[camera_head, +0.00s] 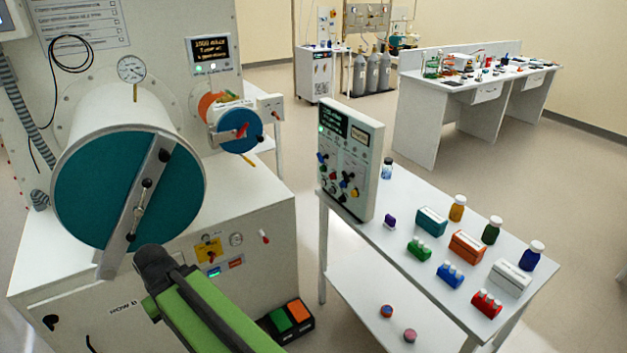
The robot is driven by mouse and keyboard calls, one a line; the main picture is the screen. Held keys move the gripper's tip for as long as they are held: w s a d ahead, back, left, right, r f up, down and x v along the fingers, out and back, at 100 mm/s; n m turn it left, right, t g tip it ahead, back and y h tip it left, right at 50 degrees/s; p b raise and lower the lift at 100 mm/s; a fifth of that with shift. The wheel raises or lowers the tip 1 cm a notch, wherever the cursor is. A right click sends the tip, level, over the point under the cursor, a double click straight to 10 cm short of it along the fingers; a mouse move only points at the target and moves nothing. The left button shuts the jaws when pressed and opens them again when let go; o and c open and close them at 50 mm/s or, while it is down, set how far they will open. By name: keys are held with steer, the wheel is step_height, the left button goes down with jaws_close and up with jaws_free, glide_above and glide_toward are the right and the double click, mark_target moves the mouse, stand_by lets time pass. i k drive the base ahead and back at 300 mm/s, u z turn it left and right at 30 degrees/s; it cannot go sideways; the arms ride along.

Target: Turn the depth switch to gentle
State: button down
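A grey control panel box (350,158) stands upright at the left end of the white side table. Its face carries a small dark display (333,118) and several small knobs and switches (340,178) in blue, red, yellow, black and white. The labels are too small to read, so I cannot tell which one is the depth switch or how it is set. My green arm reaches up from the bottom edge. Its dark end, my gripper (155,265), is in front of the glovebox, left of the panel and well apart from it. Its fingers cannot be made out.
The glovebox has a large teal round door (95,190) with a grey bar and a smaller blue port (240,132). The white table (395,250) holds bottles, boxes and coloured vial racks. A green-and-orange pedal (287,320) is on the floor. Open floor lies behind the table.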

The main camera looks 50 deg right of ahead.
mark_target(346, 178)
steer(key=u, duration=0.9)
steer(key=k, duration=0.8)
steer(key=z, duration=0.95)
steer(key=i, duration=1.05)
steer(key=u, duration=0.1)
